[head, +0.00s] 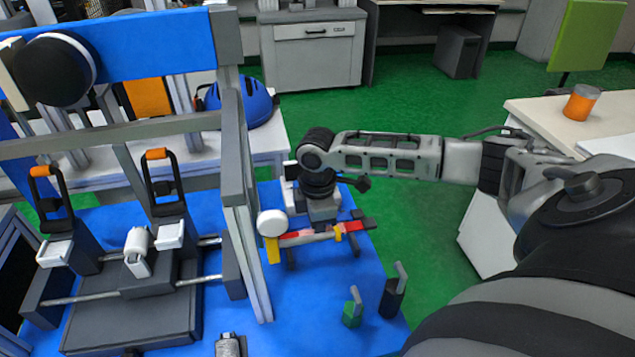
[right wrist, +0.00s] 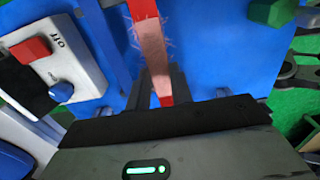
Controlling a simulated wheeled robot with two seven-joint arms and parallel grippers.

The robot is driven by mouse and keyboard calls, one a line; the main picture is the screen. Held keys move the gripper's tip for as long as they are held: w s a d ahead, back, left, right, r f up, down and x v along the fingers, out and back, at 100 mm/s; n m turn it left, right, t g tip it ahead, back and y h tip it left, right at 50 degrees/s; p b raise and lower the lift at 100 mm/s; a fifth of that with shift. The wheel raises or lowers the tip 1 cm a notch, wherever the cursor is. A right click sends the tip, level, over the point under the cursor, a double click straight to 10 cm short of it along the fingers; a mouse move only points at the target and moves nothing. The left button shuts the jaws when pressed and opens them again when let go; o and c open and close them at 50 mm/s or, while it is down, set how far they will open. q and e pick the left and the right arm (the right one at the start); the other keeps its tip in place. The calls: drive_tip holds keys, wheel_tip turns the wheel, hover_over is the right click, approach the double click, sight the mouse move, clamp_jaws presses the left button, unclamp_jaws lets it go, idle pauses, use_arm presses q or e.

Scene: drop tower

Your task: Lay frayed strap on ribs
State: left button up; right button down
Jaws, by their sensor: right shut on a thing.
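The frayed strap (head: 300,238) is red with a paler, worn stretch. It lies roughly level below my right gripper (head: 323,226) in the head view. In the right wrist view, the strap (right wrist: 150,42) runs from the top edge down between the fingers of my right gripper (right wrist: 161,82), with loose fibres along its pale part. That gripper is shut on the strap. Dark uprights (head: 291,259) show under the strap; I cannot tell whether they are the ribs or whether the strap touches them. My left gripper is not in view.
The grey tower frame (head: 238,190) stands close to the left of my right gripper. A green block (head: 352,314) and a dark holder (head: 392,298) stand at the front right of the blue surface (head: 330,335). A switch box (right wrist: 60,60) is beside the strap.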

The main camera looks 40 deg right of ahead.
wheel_tip(320, 180, down, 2)
drive_tip(key=shift+b, duration=0.9)
drive_tip(key=shift+f, duration=0.65)
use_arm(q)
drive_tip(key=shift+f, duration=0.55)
use_arm(e)
drive_tip(key=shift+f, duration=0.5)
drive_tip(key=c, duration=1.2)
unclamp_jaws()
drive_tip(key=shift+o, duration=0.2)
drive_tip(key=shift+r, duration=0.15)
